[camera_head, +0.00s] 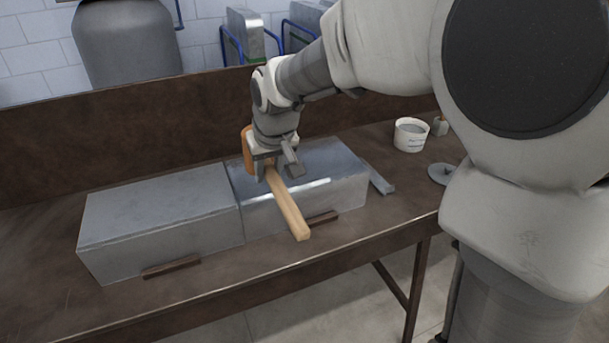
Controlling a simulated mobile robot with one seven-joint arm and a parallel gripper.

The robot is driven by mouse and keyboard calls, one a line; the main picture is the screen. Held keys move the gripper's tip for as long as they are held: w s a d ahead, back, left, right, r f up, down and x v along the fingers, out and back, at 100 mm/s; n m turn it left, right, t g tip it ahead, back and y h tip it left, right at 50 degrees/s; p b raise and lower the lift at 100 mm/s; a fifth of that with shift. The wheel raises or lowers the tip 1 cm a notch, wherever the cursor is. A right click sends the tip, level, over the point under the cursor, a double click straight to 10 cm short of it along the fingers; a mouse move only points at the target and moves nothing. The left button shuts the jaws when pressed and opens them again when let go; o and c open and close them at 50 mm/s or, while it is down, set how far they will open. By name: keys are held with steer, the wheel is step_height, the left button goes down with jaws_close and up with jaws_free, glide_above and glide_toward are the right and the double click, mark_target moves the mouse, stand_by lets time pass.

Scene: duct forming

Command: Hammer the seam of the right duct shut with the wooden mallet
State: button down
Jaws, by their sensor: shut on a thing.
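The right duct (345,185) is a grey sheet-metal box on the brown workbench, with a bright strip along its top near the front edge. The left duct (165,215) is a similar box beside it. My gripper (273,175) is over the left part of the right duct and shut on the handle of the wooden mallet (290,211). The pale handle points toward the front of the bench. The orange-brown mallet head (247,150) shows behind my gripper, partly hidden by it. I cannot tell whether the mallet touches the duct. The seam is not clearly visible.
A white tub (410,134), a small pot (439,125), a grey metal strip (379,179) and a round grey piece (442,174) lie to the right. Wooden blocks (171,268) sit at the ducts' front bases. A raised back board (110,135) bounds the bench (240,274).

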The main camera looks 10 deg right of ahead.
stand_by(0.3)
step_height(320, 180, down, 9)
steer(key=b, duration=0.7)
step_height(320, 180, up, 10)
steer(key=p, duration=0.7)
steer(key=shift+f, duration=0.3)
steer(key=shift+w, duration=0.1)
steer(key=w+d+p, duration=0.1)
steer(key=w+d, duration=0.2)
steer(key=d, duration=0.8)
steer(key=shift+d+f, duration=0.15)
steer(key=shift+w, duration=0.1)
